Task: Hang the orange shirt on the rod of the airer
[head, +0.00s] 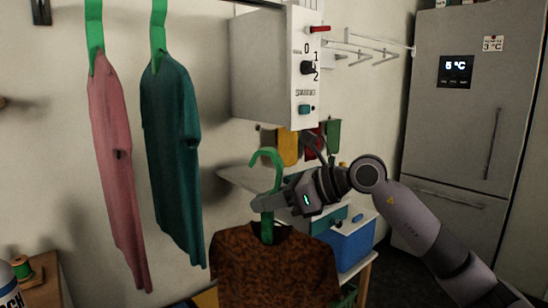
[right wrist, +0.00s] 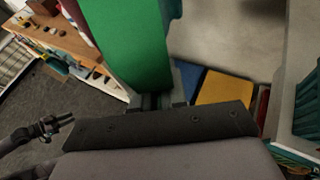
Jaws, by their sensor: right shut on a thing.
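The orange shirt (head: 275,270) looks dark orange-brown and mottled. It hangs on a green hanger (head: 266,156) low in the middle of the head view, with its lower part cut off by the frame. My right gripper (head: 268,202) is shut on the hanger's neck, below the open hook. In the right wrist view a broad green piece of the hanger (right wrist: 130,45) rises from the jaws. The airer's rod cannot be made out for sure. A dark jointed part at the left of the right wrist view may be my left gripper (right wrist: 58,124); its jaws are unclear.
A pink shirt (head: 118,170) and a teal shirt (head: 172,150) hang at left on green hangers running out of the top. A white box with a dial (head: 265,70) juts out above the hook. A white wall rack (head: 365,50) and a fridge (head: 465,110) stand right.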

